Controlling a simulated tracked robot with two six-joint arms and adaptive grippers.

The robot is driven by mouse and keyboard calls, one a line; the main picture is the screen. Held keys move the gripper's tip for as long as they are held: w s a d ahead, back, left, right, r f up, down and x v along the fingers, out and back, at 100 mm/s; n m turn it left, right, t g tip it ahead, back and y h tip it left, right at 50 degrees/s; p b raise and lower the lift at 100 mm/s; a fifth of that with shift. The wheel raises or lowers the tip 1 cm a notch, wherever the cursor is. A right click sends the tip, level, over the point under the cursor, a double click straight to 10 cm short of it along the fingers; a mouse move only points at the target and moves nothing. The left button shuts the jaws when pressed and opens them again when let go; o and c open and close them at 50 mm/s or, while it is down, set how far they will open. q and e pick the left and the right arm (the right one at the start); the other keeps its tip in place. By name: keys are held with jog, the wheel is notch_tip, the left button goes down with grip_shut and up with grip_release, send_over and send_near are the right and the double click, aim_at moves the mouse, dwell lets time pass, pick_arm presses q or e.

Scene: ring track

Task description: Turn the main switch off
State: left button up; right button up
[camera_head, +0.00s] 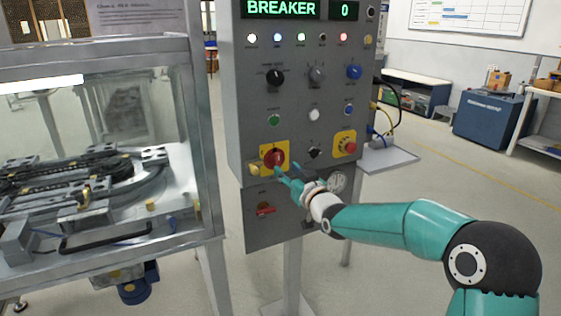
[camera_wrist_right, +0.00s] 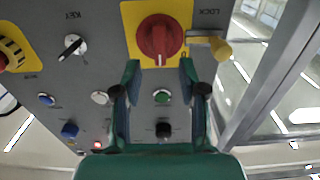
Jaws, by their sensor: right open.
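The main switch is a red rotary knob (camera_head: 274,158) on a yellow plate, low on the left of the grey control panel (camera_head: 240,100). In the right wrist view, which is turned upside down, the red knob (camera_wrist_right: 158,38) sits at the top middle. My right gripper (camera_head: 287,170) is open and empty, just in front of the panel by the knob. In the wrist view its fingertips (camera_wrist_right: 160,72) are spread at the knob's near edge, one on each side. Contact cannot be told. The display reads "BREAKER" and "0". My left gripper is not in view.
A yellow padlock (camera_wrist_right: 218,46) hangs beside the knob. A glass-walled enclosure (camera_head: 212,150) stands close on the left. The floor at right is open.

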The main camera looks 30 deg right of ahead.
aim_at(279, 162)
jog(key=shift+w+p, duration=0.4)
jog(key=shift+w, duration=2.15)
jog(key=shift+c, duration=0.2)
grip_shut()
